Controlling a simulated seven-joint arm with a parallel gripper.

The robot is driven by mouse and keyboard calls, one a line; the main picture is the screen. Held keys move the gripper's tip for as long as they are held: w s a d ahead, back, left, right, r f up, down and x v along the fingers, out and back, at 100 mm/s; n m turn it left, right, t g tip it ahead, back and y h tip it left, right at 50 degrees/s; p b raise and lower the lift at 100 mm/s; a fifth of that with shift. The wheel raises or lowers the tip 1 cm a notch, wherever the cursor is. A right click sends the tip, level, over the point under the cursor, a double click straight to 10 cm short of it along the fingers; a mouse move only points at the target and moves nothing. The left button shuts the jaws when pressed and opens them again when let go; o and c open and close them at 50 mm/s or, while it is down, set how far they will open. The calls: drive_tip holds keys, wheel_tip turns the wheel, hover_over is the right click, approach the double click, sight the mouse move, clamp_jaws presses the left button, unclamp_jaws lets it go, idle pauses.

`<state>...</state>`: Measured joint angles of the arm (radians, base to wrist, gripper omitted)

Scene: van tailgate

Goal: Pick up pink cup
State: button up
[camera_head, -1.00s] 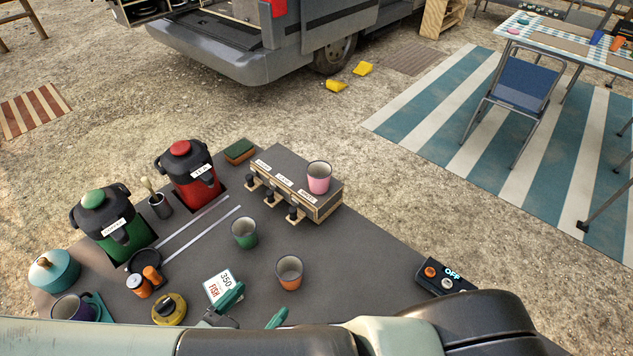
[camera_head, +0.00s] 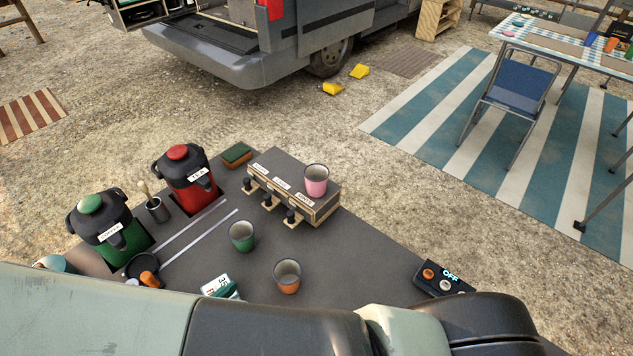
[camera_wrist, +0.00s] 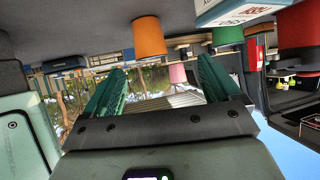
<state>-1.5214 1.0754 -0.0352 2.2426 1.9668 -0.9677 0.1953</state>
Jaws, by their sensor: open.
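The pink cup (camera_head: 316,181) stands upright on the right end of a wooden box with labelled knobs (camera_head: 272,187) in the head view. It also shows small in the wrist view (camera_wrist: 178,73), beyond and between my fingers. My gripper (camera_wrist: 161,66) is open with two teal fingers apart and nothing between them. It is well short of the pink cup. In the head view my arm hides most of the gripper.
A green cup (camera_head: 242,236) and an orange cup (camera_head: 287,277) stand on the table between my arm and the box. Red (camera_head: 188,177) and green (camera_head: 108,225) dispensers are at left.

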drive_tip(key=w+a+g+y, duration=0.1)
drive_tip(key=w, duration=0.1)
drive_tip(key=w+a+m+g+y, duration=0.1)
drive_tip(key=w+a+g+y, duration=0.1)
drive_tip(key=w, duration=0.1)
drive_tip(key=w+a+r+g+y, duration=0.1)
drive_tip(key=w+a+g, duration=0.1)
drive_tip(key=w, duration=0.1)
drive_tip(key=shift+a, duration=0.15)
drive_tip(key=w+d+r+m+g+y, duration=0.2)
drive_tip(key=w+d+m+g+y, duration=0.35)
drive_tip(key=w+d+y, duration=0.45)
drive_tip(key=w+d+r+m+y, duration=0.35)
drive_tip(key=d+r+y, duration=0.25)
drive_tip(key=d, duration=0.5)
drive_tip(key=m+t+y, duration=0.3)
drive_tip(key=m+t, duration=0.3)
drive_tip(key=t, duration=0.2)
approach(307, 174)
drive_tip(key=x, duration=0.9)
drive_tip(key=shift+a, duration=0.2)
